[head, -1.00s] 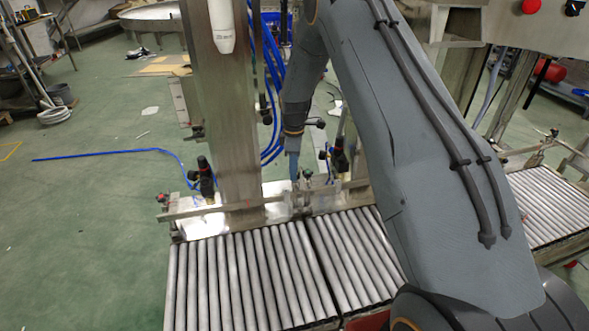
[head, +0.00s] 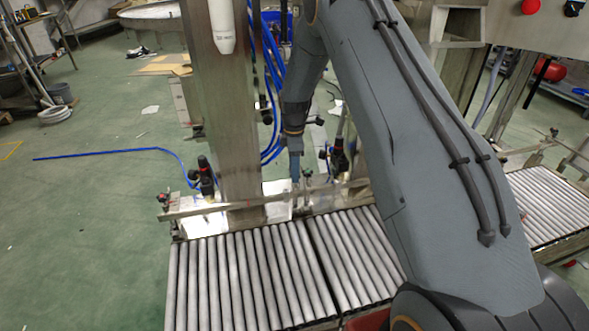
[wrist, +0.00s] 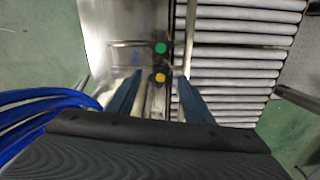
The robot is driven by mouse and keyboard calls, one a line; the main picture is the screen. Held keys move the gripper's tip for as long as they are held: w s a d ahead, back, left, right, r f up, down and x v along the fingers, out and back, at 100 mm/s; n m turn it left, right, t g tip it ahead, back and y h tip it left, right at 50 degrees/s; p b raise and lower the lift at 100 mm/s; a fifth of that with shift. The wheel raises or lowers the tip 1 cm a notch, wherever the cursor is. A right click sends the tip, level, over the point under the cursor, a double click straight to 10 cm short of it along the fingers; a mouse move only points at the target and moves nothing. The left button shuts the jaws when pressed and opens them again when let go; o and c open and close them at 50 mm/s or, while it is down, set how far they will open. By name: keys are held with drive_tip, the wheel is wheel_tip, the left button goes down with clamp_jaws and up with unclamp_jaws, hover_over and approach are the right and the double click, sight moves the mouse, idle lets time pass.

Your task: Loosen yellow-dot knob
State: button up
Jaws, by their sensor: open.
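The yellow-dot knob (wrist: 160,78) is a dark knob with a yellow top. In the wrist view it lies just ahead of my gripper (wrist: 158,84), near the middle of the gap between the two blue-grey fingers. The fingers are spread apart with nothing held between them; I cannot tell the height left between them and the knob. A second knob with a green dot (wrist: 160,48) sits just beyond it on the same metal fixture. In the head view my gripper (head: 295,178) points down over the guide rail, and the yellow dot cannot be made out there.
The roller conveyor (wrist: 235,70) runs along the right side in the wrist view, with a guide rail (wrist: 190,40) at its edge. Blue hoses (wrist: 40,108) are close on the left. A steel column (head: 225,110) stands left of my arm in the head view.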

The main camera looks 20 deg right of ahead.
wheel_tip(320, 180, up, 8)
idle(0.5)
drive_tip(key=s+r+m+p, duration=0.5)
drive_tip(key=s+r+m, duration=0.2)
drive_tip(key=s+r, duration=0.75)
drive_tip(key=s+r+m+p, duration=0.2)
drive_tip(key=s+m, duration=0.1)
drive_tip(key=s, duration=0.5)
drive_tip(key=s+a+r+m+p, duration=0.1)
drive_tip(key=s+r+m, duration=0.1)
drive_tip(key=s, duration=0.7)
drive_tip(key=s+r+m+p, duration=0.2)
drive_tip(key=s+m, duration=0.2)
drive_tip(key=s, duration=0.4)
drive_tip(key=shift+s+a+m+p, duration=0.15)
drive_tip(key=shift+s+m+p, duration=0.05)
drive_tip(key=shift+m+p, duration=0.15)
